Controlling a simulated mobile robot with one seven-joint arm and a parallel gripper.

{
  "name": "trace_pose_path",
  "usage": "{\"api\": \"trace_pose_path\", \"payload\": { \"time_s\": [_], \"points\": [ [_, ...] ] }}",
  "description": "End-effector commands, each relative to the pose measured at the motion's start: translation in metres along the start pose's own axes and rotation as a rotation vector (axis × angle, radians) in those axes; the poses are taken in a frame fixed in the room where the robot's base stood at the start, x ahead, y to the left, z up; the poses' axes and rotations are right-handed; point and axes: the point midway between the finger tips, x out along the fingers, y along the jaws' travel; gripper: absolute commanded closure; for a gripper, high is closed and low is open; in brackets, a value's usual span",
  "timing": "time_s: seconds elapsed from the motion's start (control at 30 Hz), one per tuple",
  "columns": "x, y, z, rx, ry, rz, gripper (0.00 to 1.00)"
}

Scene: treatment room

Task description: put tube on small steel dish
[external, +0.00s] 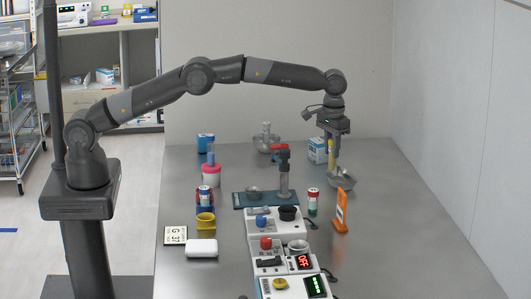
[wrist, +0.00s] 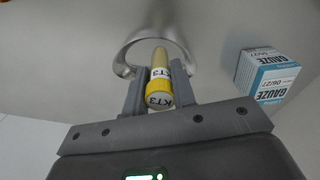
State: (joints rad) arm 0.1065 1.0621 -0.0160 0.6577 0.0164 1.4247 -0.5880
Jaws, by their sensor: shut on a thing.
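My gripper (external: 332,140) is shut on a yellow-capped tube labelled KT3 (wrist: 159,92). The tube hangs below the fingers in the external view (external: 331,156). Its lower end is at a steel dish (external: 344,180) on the right of the table; contact is hard to tell. In the wrist view the dish's curved rim (wrist: 127,50) surrounds the tube's far end.
A gauze box (external: 317,150) stands just left of the tube, also in the wrist view (wrist: 270,76). The table's right side is clear.

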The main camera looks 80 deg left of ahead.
Motion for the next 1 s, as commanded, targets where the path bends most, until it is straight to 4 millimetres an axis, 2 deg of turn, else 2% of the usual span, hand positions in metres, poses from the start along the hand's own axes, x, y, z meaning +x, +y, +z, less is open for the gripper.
{"api": "trace_pose_path", "payload": {
  "time_s": [0.77, 0.8, 1.0],
  "points": [
    [0.016, 0.000, 0.000, -0.001, 0.001, 0.001, 0.98],
    [0.017, 0.000, 0.000, -0.001, 0.001, 0.001, 0.75],
    [0.016, 0.000, 0.000, 0.000, 0.001, 0.001, 0.58]
  ]
}}
